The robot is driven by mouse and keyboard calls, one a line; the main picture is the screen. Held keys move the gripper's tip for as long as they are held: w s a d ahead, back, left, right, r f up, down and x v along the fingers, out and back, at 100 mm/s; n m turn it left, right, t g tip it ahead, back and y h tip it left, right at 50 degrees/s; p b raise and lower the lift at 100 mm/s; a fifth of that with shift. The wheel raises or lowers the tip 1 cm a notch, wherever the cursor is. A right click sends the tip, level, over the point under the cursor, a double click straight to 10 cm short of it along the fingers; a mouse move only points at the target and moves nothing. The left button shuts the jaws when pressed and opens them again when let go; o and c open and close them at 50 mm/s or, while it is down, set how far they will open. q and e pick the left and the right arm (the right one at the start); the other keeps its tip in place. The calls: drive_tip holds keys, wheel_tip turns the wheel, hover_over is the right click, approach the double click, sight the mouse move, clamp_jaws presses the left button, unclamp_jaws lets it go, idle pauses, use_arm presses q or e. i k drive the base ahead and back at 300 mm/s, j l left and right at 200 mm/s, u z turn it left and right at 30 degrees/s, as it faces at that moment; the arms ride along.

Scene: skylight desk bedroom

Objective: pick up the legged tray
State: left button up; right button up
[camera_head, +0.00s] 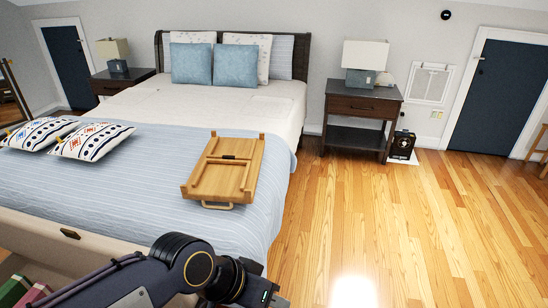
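The legged tray (226,170) is light wood and lies on the bed's blue striped cover, near the bed's right side. Its legs look folded against it, with wooden bars along its edges and a small curved handle at its near end. My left arm comes in from the bottom left, and my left gripper (266,293) is at the bottom edge, nearer than the tray and apart from it. Its fingers are cut off or hidden, so I cannot tell its opening. My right gripper is out of view.
The bed (150,105) has two patterned cushions (92,141) at left and blue pillows (191,63) at the headboard. A nightstand (361,108) with a lamp stands right of the bed. The wooden floor (400,220) at right is clear. The bed's footboard (60,238) lies near my arm.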

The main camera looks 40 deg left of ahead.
sight(221, 183)
drive_tip(key=i+l+u, duration=0.1)
drive_tip(key=i, duration=0.35)
drive_tip(key=i+l+u, duration=0.1)
drive_tip(key=i, duration=0.35)
drive_tip(key=i+l, duration=0.15)
drive_tip(key=i, duration=0.3)
drive_tip(key=i+u, duration=0.65)
drive_tip(key=u, duration=0.15)
drive_tip(key=i+l+u, duration=0.1)
drive_tip(key=i+u, duration=0.4)
drive_tip(key=u, duration=0.35)
drive_tip(key=i+u, duration=0.15)
drive_tip(key=u, duration=0.35)
drive_tip(key=i+u, duration=0.15)
drive_tip(key=u, duration=0.3)
drive_tip(key=i+u, duration=0.1)
drive_tip(key=u, duration=0.35)
drive_tip(key=i+l+u, duration=0.1)
drive_tip(key=u, duration=0.35)
drive_tip(key=i+l+u, duration=0.15)
drive_tip(key=u, duration=0.15)
drive_tip(key=i+l+u, duration=0.1)
drive_tip(key=u, duration=0.15)
drive_tip(key=l, duration=0.1)
